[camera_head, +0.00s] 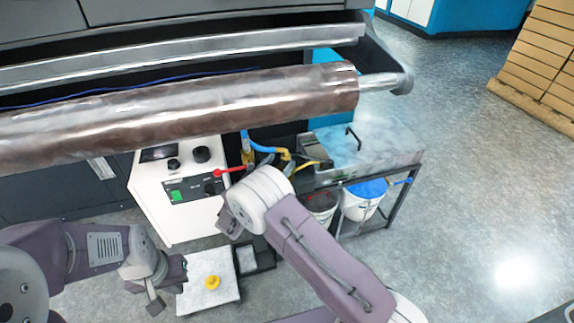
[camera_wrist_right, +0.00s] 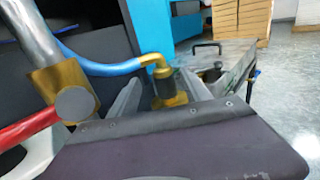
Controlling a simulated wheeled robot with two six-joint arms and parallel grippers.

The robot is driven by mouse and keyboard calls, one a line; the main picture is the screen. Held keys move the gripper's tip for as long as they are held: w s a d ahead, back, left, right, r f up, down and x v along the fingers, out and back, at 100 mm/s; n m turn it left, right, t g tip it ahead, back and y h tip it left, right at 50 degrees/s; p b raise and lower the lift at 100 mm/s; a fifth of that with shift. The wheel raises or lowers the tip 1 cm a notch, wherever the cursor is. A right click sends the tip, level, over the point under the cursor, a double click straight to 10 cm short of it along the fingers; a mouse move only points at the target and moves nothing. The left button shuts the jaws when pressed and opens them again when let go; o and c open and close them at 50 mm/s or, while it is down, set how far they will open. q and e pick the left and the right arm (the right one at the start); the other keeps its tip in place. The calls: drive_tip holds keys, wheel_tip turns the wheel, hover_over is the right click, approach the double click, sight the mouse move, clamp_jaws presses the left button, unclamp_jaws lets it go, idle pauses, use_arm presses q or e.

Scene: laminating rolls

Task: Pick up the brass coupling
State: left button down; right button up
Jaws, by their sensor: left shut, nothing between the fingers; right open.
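A brass-coloured elbow fitting (camera_wrist_right: 156,62) sits on the end of a blue hose (camera_wrist_right: 100,66), above a dark and brass collar (camera_wrist_right: 168,86). In the head view the yellow elbow (camera_head: 286,154) is just beyond my right wrist. My right gripper (camera_wrist_right: 160,92) is open, with the collar seen between its fingers; contact cannot be told. Its fingers are hidden in the head view. A small yellow, brass-like piece (camera_head: 212,282) lies on a white pad (camera_head: 196,299). I cannot tell which is the coupling. My left gripper (camera_head: 168,288) is shut and empty, left of the pad.
A red lever (camera_wrist_right: 30,125) and brass valve body (camera_wrist_right: 62,82) stand close on the left. A white control box (camera_head: 170,215) is behind my arms. A metal bench (camera_head: 375,150) with buckets stands right. The large roll (camera_head: 200,105) crosses above. Floor at right is clear.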

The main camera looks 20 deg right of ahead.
sight(290, 152)
drive_tip(key=shift+x, duration=0.85)
drive_tip(key=b+x, duration=0.1)
drive_tip(key=x, duration=0.1)
drive_tip(key=b+x, duration=0.2)
drive_tip(key=x, duration=0.1)
drive_tip(key=shift+s+d+f, duration=0.1)
drive_tip(key=shift+s+d, duration=0.1)
drive_tip(key=shift+s, duration=0.05)
use_arm(q)
wheel_tip(290, 152, down, 3)
drive_tip(key=shift+f, duration=0.2)
use_arm(e)
clamp_jaws()
